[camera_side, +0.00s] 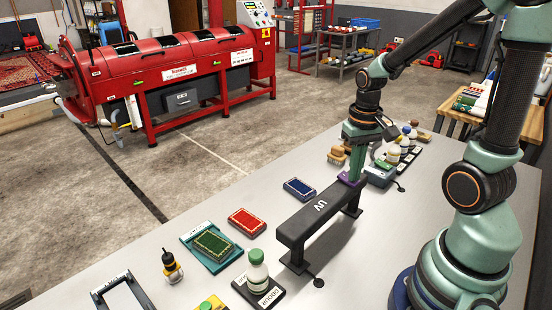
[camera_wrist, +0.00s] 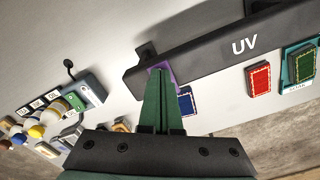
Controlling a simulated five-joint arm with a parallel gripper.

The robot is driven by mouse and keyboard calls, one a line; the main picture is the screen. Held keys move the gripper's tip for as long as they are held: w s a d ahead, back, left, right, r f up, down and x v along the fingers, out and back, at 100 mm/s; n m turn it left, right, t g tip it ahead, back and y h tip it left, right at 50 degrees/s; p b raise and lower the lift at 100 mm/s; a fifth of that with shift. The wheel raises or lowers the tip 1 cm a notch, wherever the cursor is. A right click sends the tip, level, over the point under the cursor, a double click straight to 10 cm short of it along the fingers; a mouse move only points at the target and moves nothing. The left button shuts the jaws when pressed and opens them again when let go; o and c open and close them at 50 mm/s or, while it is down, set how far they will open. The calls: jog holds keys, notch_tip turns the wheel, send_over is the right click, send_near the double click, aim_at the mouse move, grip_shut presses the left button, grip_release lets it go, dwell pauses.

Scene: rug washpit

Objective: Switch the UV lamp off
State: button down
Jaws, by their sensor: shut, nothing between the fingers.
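The UV lamp (camera_side: 312,208) is a dark bar marked "UV" on two dark stands on the grey table. It also spans the upper right of the wrist view (camera_wrist: 215,52). I cannot tell whether it is lit. My gripper (camera_side: 351,176) points down at the lamp's far end, its fingers shut and empty. In the wrist view the green fingers (camera_wrist: 159,72) reach the lamp's left end, where a purple patch (camera_wrist: 153,76) shows around the tips. I cannot tell whether the tips touch it. No switch is clearly visible.
A grey-green box (camera_wrist: 88,92) with a thin cable stands beyond the lamp's end, near several capped bottles (camera_side: 404,143). Blue (camera_side: 299,188), red (camera_side: 247,222) and green (camera_side: 214,244) rug pieces lie beside the lamp. A green-capped bottle (camera_side: 257,272) stands in front.

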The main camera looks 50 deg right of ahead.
notch_tip(320, 180, up, 7)
dwell(0.8)
jog(key=w+a+r+n+t, duration=0.1)
jog(key=a+r+n+t, duration=0.4)
jog(key=a, duration=0.6)
jog(key=shift+w+a+r+n+t, duration=0.15)
jog(key=shift+a+r+n+t, duration=0.15)
jog(key=shift+n, duration=0.2)
